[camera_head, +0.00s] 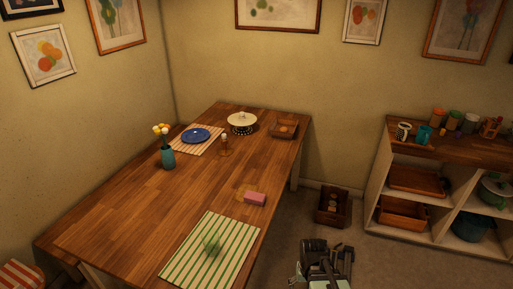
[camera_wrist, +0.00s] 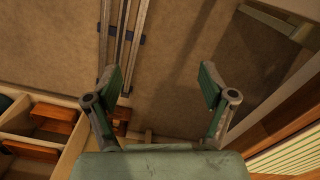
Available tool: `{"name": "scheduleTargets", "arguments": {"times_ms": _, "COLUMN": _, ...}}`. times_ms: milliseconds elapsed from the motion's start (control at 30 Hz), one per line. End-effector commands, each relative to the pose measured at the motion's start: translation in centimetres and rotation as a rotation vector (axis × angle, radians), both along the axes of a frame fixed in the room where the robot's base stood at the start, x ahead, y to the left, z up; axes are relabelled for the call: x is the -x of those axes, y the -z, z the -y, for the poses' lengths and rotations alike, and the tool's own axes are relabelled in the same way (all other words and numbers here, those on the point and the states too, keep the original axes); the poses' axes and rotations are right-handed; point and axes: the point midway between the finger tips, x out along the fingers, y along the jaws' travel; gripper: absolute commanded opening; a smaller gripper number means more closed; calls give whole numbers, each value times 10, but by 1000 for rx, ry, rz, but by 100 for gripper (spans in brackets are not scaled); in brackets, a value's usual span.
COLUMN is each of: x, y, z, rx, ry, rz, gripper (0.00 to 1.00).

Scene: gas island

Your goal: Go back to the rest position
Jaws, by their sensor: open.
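My gripper (camera_wrist: 160,85) is open and empty in the wrist view, its two green-and-grey fingers spread wide apart over the bare floor. Nothing lies between the fingertips. In the head view, a dark and pale-green part of my arm shows at the bottom edge, to the right of the wooden table (camera_head: 130,200). It stands apart from the table. The rest of my arm is out of the picture there.
The table holds a green-striped placemat (camera_head: 190,262), a pink sponge (camera_head: 255,198), a teal vase (camera_head: 168,158), a blue plate (camera_head: 196,135) and a lidded pot (camera_head: 242,123). A crate (camera_head: 333,207) sits on the floor. A shelf unit (camera_head: 384,160) stands right.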

Motion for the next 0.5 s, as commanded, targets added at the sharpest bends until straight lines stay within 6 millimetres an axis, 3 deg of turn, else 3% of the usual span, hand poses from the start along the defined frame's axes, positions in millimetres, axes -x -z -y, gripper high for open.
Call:
{"name": "scheduleTargets", "arguments": {"times_ms": 33, "x": 7, "y": 18, "z": -1, "rx": -1, "ry": 2, "rz": -22, "gripper": 82}}
{"name": "scheduleTargets", "arguments": {"times_ms": 267, "x": 47, "y": 74, "z": -1, "rx": -1, "ry": 5, "rz": -117, "gripper": 82}}
{"name": "scheduleTargets", "arguments": {"times_ms": 500, "x": 118, "y": 154, "z": -1, "rx": -1, "ry": 7, "rz": -267, "gripper": 82}}
